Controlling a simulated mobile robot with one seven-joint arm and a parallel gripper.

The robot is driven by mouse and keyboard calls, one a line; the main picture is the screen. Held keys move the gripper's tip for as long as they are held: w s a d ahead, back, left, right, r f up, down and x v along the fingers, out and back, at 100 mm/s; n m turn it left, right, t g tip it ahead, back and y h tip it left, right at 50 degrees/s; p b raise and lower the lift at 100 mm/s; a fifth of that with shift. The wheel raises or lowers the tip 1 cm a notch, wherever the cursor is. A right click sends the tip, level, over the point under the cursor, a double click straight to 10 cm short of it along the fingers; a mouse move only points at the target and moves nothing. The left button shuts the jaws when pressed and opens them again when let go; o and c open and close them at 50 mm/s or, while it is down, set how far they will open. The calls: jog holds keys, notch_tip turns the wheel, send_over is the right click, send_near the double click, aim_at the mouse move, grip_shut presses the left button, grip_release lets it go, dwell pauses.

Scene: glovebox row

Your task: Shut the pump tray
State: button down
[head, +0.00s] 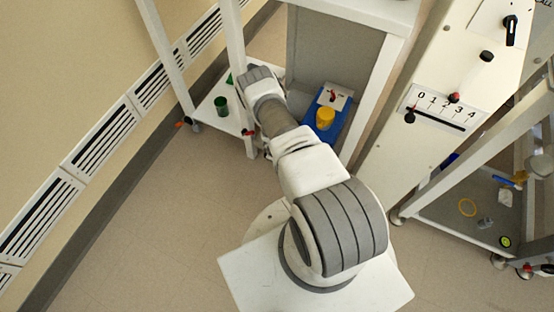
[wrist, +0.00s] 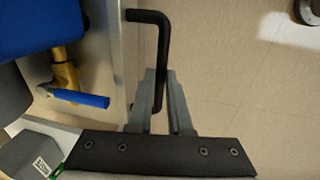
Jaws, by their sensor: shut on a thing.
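In the wrist view my gripper (wrist: 162,100) has its two grey fingers on either side of a black bent bar handle (wrist: 150,16), shut on its straight part. The handle joins the upright front edge of a pale tray (wrist: 118,45), which I take for the pump tray. On the tray's side are part of a blue body (wrist: 25,25) and a brass fitting (wrist: 65,75) with a blue lever (wrist: 80,98). In the head view my arm reaches to the white frame, and my fingers and the handle are hidden there. I cannot tell how far out the tray stands.
In the head view a blue unit with a yellow cup (head: 325,117) stands in the frame, right of my forearm. A green cup (head: 221,106) stands on the low shelf at left. A white panel with a numbered scale (head: 436,106) stands at right. Floor (head: 150,230) is clear at left.

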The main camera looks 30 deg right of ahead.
jog(key=c, duration=0.9)
grip_release()
jog(key=shift+w+d, duration=0.25)
jog(key=shift+d, duration=0.15)
jog(key=shift+c, duration=0.2)
jog(key=shift+o, duration=0.5)
jog(key=shift+s+a, duration=0.1)
notch_tip(320, 180, up, 17)
jog(key=s+a+p, duration=0.2)
jog(key=p, duration=0.5)
jog(key=shift+a+p, duration=0.35)
jog(key=shift+r, duration=0.1)
